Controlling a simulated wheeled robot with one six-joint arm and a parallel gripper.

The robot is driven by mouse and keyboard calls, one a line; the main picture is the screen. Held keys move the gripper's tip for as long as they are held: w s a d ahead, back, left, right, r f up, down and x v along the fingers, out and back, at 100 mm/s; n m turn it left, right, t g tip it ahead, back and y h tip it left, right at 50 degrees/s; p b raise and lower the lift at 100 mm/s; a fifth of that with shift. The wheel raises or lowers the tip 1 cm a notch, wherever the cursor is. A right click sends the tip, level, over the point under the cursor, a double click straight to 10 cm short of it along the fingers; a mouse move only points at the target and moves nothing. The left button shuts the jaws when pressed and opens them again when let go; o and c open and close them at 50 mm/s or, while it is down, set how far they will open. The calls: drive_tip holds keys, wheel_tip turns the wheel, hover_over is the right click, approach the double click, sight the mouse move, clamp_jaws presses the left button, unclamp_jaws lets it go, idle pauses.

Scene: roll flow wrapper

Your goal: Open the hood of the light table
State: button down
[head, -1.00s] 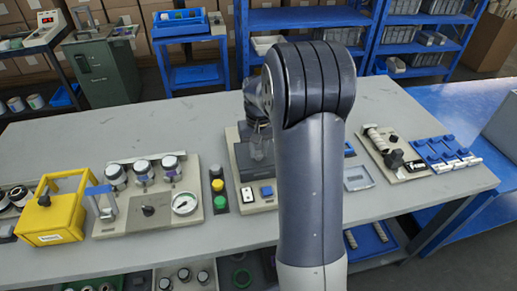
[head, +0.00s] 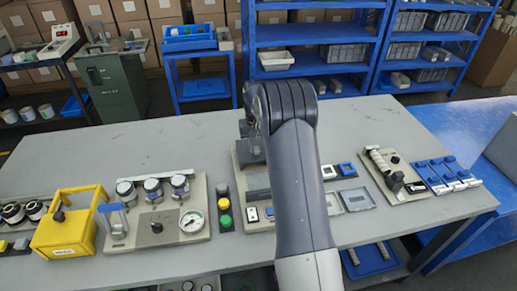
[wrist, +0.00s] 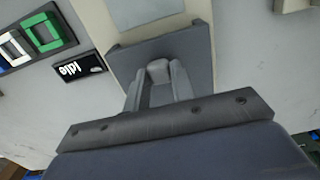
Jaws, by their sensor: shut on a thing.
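The light table (head: 243,207) is a beige board with a grey hood (head: 252,152), partly behind my arm in the head view. In the wrist view the hood (wrist: 200,48) is a dark grey panel with a light rounded handle (wrist: 157,70) on it. My gripper (wrist: 159,80) has its two fingers on either side of this handle and is shut on it. In the head view my arm hides the fingertips and much of the board. How far the hood is raised I cannot tell.
Left of the light table stand a strip with green and yellow buttons (head: 224,210), a board with jars and a gauge (head: 150,232), and a yellow box (head: 68,225). To the right lie a small grey tray (head: 356,199) and a roller board (head: 398,185). The table's back is clear.

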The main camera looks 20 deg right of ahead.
drive_tip(key=shift+w, duration=0.25)
drive_tip(key=c, duration=1.2)
unclamp_jaws()
wheel_tip(320, 180, up, 11)
drive_tip(key=shift+b, duration=0.45)
drive_tip(key=shift+f, duration=0.2)
